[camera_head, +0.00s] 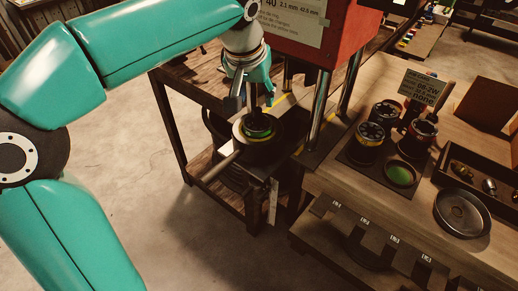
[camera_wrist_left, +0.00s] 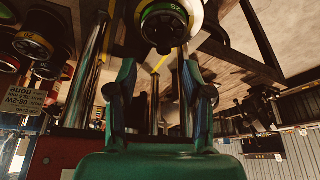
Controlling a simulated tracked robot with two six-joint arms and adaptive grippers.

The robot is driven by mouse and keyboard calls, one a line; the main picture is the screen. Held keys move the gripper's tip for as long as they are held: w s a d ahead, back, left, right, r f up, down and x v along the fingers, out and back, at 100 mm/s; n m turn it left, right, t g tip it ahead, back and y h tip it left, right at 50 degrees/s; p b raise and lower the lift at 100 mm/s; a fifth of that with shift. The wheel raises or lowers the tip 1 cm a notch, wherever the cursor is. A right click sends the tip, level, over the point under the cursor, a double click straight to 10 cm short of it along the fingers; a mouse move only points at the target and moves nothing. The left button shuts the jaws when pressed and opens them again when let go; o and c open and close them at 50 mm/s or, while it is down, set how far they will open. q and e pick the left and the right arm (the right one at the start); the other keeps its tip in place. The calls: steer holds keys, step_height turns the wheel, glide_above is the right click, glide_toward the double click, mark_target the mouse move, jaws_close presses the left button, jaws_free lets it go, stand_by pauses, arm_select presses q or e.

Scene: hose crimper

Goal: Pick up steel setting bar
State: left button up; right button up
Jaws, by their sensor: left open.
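A pale metal rod (camera_head: 220,167), which looks like the steel setting bar, sticks out to the lower left from the round crimper head. The die (camera_head: 257,126) with a yellow-green ring sits in that head; it also shows at the top of the left wrist view (camera_wrist_left: 164,26). My left gripper (camera_head: 252,104) points down just above the die, with its fingers apart and nothing clearly held. In the left wrist view its two fingers (camera_wrist_left: 160,88) are spread to either side. The rod cannot be made out there. My right gripper is in neither view.
Steel posts (camera_head: 321,108) and the red press housing (camera_head: 318,35) stand close to the right of my left gripper. The wooden bench (camera_head: 330,178) holds several dies (camera_head: 368,143), a round metal dish (camera_head: 462,212) and a parts tray (camera_head: 465,165). Open floor (camera_head: 120,130) lies to the left.

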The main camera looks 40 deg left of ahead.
mark_target(257, 109)
arm_select(q)
steer(key=shift+a+p+x, duration=0.2)
steer(key=shift+x, duration=1.65)
steer(key=shift+a+p+x, duration=0.15)
steer(key=shift+p+x, duration=0.05)
steer(key=shift+x, duration=1.65)
steer(key=shift+w+r, duration=0.2)
steer(key=shift+r, duration=0.05)
jaws_close()
